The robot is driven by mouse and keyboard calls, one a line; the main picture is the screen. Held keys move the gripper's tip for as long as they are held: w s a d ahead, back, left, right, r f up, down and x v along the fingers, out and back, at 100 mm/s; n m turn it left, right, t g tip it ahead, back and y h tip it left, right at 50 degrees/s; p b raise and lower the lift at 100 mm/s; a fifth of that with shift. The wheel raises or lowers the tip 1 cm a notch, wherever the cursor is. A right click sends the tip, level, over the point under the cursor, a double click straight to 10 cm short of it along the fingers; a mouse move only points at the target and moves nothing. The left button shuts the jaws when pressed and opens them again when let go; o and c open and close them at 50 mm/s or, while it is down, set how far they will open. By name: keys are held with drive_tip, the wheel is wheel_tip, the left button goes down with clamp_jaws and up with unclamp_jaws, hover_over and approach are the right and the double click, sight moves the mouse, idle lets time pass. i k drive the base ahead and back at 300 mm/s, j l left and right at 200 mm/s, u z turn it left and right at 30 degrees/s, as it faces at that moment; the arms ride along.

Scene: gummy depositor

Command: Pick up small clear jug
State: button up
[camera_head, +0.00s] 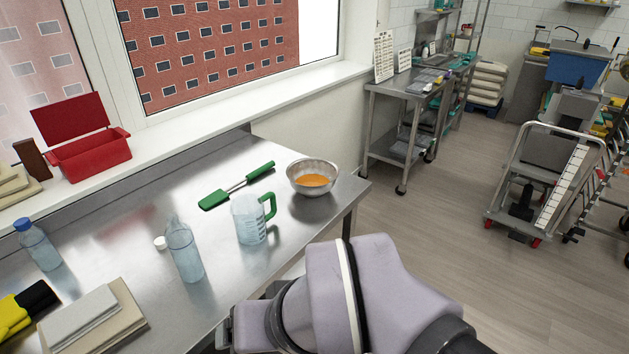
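The small clear jug (248,222) stands upright on the steel table (120,222). It is see-through with a green handle (270,206) on its right side and markings on its wall. My arm reaches in from the bottom right, and its end (236,330) is at the table's front edge, below the jug in the picture and apart from it. The fingertips are hidden or cut off by the arm, so I cannot tell whether the gripper is open.
An open clear bottle (184,252) stands left of the jug, with a white cap (160,243) beside it. A green spatula (236,186) lies behind the jug. A steel bowl (312,175) with orange contents stands right. A blue-capped bottle (38,246) and cloths (92,322) are at left.

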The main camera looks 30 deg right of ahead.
sight(246, 210)
drive_tip(key=i+z, duration=0.15)
drive_tip(key=z, duration=0.25)
drive_tip(key=i+z, duration=0.1)
drive_tip(key=z, duration=0.25)
drive_tip(key=i+j+z, duration=0.1)
drive_tip(key=z, duration=0.3)
